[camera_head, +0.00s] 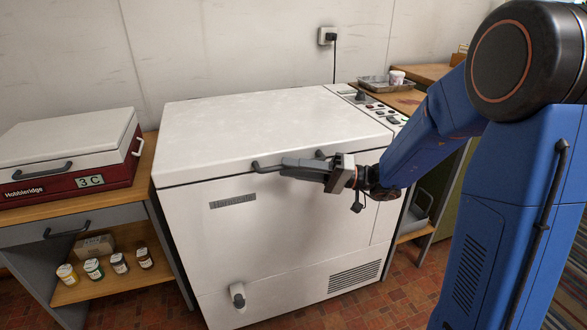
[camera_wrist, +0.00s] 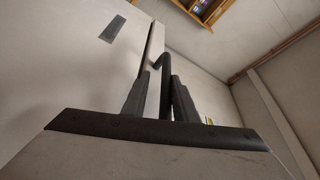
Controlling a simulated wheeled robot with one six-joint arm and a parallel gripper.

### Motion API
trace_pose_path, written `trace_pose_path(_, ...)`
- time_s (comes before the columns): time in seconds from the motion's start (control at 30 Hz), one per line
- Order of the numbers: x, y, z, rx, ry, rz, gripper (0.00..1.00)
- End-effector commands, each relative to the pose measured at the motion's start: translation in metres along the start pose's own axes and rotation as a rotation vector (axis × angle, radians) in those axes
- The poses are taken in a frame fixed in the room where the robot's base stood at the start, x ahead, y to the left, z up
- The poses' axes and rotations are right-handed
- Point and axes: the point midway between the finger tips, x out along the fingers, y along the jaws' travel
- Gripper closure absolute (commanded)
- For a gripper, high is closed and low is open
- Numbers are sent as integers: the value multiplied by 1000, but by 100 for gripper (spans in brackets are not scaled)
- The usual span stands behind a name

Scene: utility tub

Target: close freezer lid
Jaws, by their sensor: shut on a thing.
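The white chest freezer (camera_head: 240,250) stands in the middle of the head view. Its white lid (camera_head: 260,125) lies down flat over the body, with only a thin seam along the front edge; whether it is fully seated I cannot tell. The dark lid handle (camera_head: 259,168) is at the lid's front edge. My gripper (camera_head: 287,164) is shut on the handle and hides its middle part. In the wrist view, my gripper's two fingers (camera_wrist: 156,95) are on either side of the dark handle (camera_wrist: 165,62), beside the freezer front.
A red and white box (camera_head: 70,160) stands on a wooden-topped bench at the left, with small jars (camera_head: 93,268) on its shelf. A control panel (camera_head: 375,105) is right of the lid. A metal tray (camera_head: 380,85) and white cup (camera_head: 397,77) stand behind right. Tiled floor shows in front.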

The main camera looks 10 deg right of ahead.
Motion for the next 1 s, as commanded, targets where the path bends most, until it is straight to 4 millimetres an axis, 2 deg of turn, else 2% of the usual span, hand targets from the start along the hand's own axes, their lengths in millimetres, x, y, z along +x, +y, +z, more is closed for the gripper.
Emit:
trace_pose_path(0.57,-2,0,-2,-3,3,0,80)
trace_pose_path(0.77,-21,0,-2,-2,5,2,80)
trace_pose_path(1.0,-56,0,-2,-2,6,1,80)
